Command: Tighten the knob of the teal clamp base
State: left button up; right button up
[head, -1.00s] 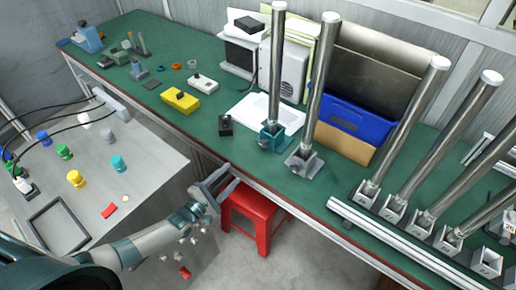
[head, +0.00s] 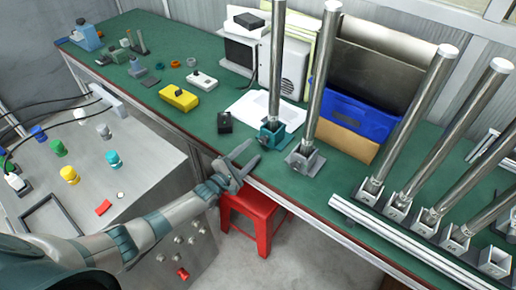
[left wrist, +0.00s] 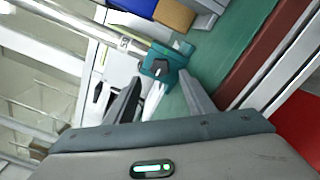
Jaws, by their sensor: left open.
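The teal clamp base (head: 271,136) stands on the green table near its front edge, with a tall metal post (head: 277,70) upright in it. In the left wrist view the teal clamp base (left wrist: 150,66) shows ahead, between and beyond the fingertips, with its dark knob (left wrist: 160,69) facing me. My left gripper (head: 243,160) is open and empty at the table's front edge, left of and nearer than the clamp base, not touching it. In the left wrist view its two fingers (left wrist: 160,90) stand apart. My right gripper is not in view.
A grey clamp base (head: 304,160) with its own post stands close to the right of the teal one. A small black box (head: 224,122) and white paper (head: 250,108) lie to the left. A red stool (head: 252,215) is below the table edge.

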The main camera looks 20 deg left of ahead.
aim_at(262, 142)
pick_arm(q)
jog(key=b+x, duration=0.1)
jog(key=x, duration=0.3)
jog(key=shift+f, duration=0.1)
jog(key=shift+w+d+b, duration=0.15)
jog(key=shift+w+b, duration=0.25)
jog(key=shift+w, duration=0.15)
jog(key=c, duration=1.1)
